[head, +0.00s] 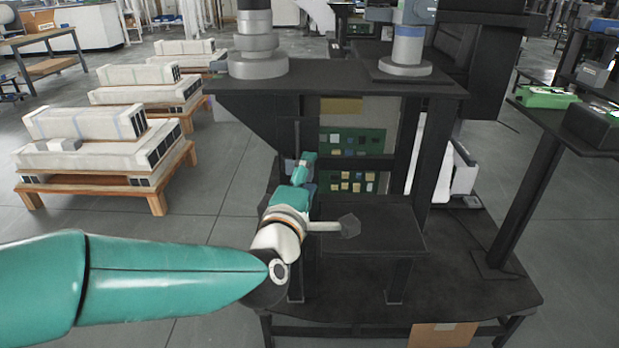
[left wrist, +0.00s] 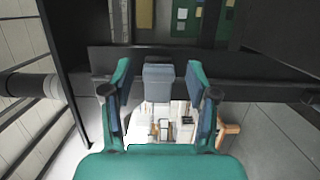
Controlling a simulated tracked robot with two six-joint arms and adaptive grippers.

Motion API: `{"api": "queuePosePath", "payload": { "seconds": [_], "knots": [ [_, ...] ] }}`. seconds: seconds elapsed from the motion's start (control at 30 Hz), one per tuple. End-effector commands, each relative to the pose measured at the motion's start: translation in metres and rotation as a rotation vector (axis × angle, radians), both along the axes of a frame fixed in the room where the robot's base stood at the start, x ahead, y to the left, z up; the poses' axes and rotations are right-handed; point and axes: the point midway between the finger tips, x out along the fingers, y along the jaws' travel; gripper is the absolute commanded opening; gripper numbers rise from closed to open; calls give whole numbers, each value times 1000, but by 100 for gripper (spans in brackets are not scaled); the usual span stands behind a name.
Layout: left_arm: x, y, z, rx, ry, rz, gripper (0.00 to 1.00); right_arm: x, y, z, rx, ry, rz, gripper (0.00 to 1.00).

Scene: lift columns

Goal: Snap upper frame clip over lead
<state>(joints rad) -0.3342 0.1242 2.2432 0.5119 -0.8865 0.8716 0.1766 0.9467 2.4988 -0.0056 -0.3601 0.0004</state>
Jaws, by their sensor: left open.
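My left gripper (head: 304,168) is at the left post of a dark frame (head: 377,165) in the head view. In the left wrist view my left gripper (left wrist: 159,78) is open, its two fingers apart. A small blue-grey block (left wrist: 158,72) shows between the fingers, in front of the frame's dark crossbar (left wrist: 225,62). It may be the upper clip; I cannot tell whether a finger touches it. I cannot make out a lead in either view. The gripper hides part of the post in the head view. My right gripper is not in view.
Green panels with small coloured blocks (head: 352,184) stand behind the frame. A dark shelf (head: 375,234) lies below, beside my wrist. A dark top plate (head: 330,78) carries grey cylinders (head: 257,62) above. Pallets with pale stacked blocks (head: 105,150) stand at left, with open floor between.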

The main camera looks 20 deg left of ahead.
Motion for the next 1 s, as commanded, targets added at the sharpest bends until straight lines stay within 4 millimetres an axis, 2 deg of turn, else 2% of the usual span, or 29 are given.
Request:
{"api": "queuePosePath", "payload": {
  "seconds": [0.07, 0.4, 0.63, 1.0],
  "knots": [
    [0, 0, 0, 0, 0, 0, 58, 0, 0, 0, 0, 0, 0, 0],
    [-1, 0, 0, 0, 1, 0, 2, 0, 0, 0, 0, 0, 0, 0],
    [3, -3, 0, -3, 1, 38, 0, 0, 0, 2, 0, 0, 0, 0],
    [12, -5, -1, 0, 3, 236, 0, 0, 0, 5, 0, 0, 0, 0]
  ]
}}
